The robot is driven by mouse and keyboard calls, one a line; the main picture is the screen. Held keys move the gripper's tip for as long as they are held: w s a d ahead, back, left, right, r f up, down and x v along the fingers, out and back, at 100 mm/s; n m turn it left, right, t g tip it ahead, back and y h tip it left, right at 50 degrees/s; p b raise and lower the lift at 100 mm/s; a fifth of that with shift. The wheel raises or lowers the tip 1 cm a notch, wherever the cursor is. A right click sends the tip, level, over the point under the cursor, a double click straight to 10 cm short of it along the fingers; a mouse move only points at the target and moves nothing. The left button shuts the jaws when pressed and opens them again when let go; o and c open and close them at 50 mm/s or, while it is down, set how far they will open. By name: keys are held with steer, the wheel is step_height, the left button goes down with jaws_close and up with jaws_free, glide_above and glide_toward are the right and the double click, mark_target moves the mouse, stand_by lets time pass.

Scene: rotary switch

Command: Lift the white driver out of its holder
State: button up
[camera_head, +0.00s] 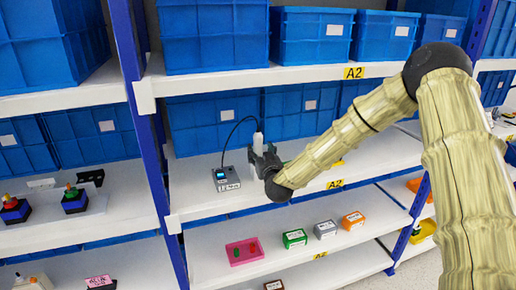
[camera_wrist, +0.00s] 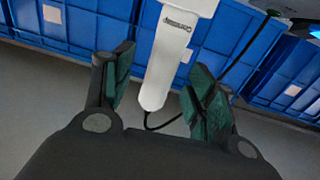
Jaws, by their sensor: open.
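The white driver (camera_head: 258,142) stands upright above the middle shelf in the head view, with a black cable arching from its top to a small grey box (camera_head: 226,180). My gripper (camera_head: 262,160) is at its lower part. In the wrist view, the white driver (camera_wrist: 168,62) with dark lettering lies between the two green-padded fingers of my gripper (camera_wrist: 160,78). The fingers are open, with gaps showing on both sides of the driver. I cannot make out the holder; my gripper may hide it.
Blue bins (camera_head: 213,122) stand behind the driver on the same shelf. A blue upright post (camera_head: 146,130) is to the left, and another shelf is above. Bare shelf (camera_head: 195,195) lies left of the grey box. Small coloured boxes (camera_head: 294,238) and a pink tray (camera_head: 244,252) are on the shelf below.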

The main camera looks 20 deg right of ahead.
mark_target(259, 149)
steer(key=shift+w+p, duration=0.7)
steer(key=shift+w, duration=1.1)
steer(key=shift+r, duration=0.1)
jaws_close()
steer(key=shift+r, duration=0.1)
steer(key=shift+r+b, duration=1.9)
steer(key=shift+r, duration=3)
steer(key=c, duration=0.7)
jaws_free()
jaws_close()
